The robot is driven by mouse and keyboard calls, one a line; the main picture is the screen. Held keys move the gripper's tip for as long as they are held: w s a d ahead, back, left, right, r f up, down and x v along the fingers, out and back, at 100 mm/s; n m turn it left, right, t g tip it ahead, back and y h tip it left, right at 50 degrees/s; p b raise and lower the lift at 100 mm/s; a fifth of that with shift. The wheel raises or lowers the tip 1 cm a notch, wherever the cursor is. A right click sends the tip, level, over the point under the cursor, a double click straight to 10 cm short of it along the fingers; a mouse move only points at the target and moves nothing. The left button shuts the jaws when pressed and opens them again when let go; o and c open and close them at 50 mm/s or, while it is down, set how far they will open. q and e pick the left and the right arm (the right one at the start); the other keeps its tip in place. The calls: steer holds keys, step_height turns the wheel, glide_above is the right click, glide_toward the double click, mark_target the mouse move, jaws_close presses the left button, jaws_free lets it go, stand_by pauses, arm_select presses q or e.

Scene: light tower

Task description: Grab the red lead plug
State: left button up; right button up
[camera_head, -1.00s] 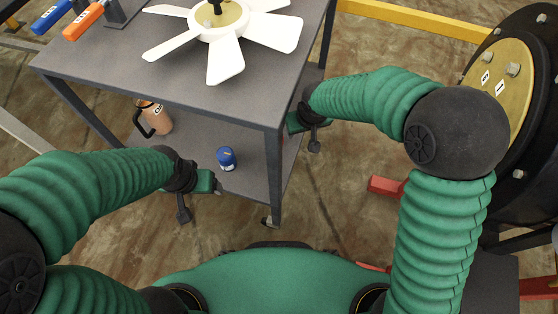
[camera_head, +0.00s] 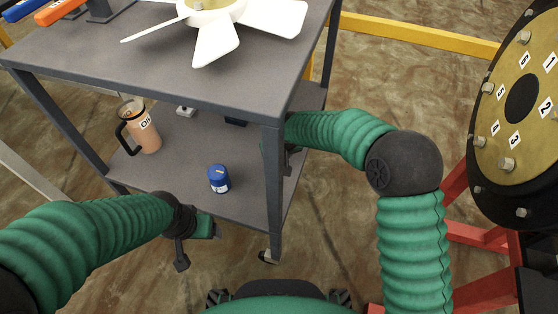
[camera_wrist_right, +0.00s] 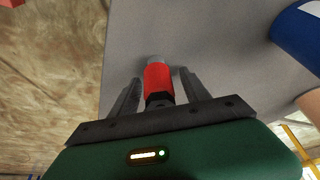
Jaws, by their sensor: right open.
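The red lead plug (camera_wrist_right: 158,82) shows in the right wrist view, a red cylinder with a grey far end and a black near end, against a grey surface. My right gripper (camera_wrist_right: 158,77) is open, with one finger on each side of the plug and visible gaps between. In the head view the right gripper is mostly hidden behind the cart's front leg, at lower-shelf height; I cannot make out the plug there. My left gripper (camera_head: 192,240) hangs in front of the cart at the lower left; its jaw state is unclear.
The grey cart (camera_head: 150,60) carries a white fan (camera_head: 215,40) on top. Its lower shelf holds an orange mug (camera_head: 145,130) and a blue-lidded jar (camera_head: 219,179). A round brass-faced flange (camera_head: 515,100) on a red frame stands at the right.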

jaws_close()
steer(key=shift+r, duration=0.15)
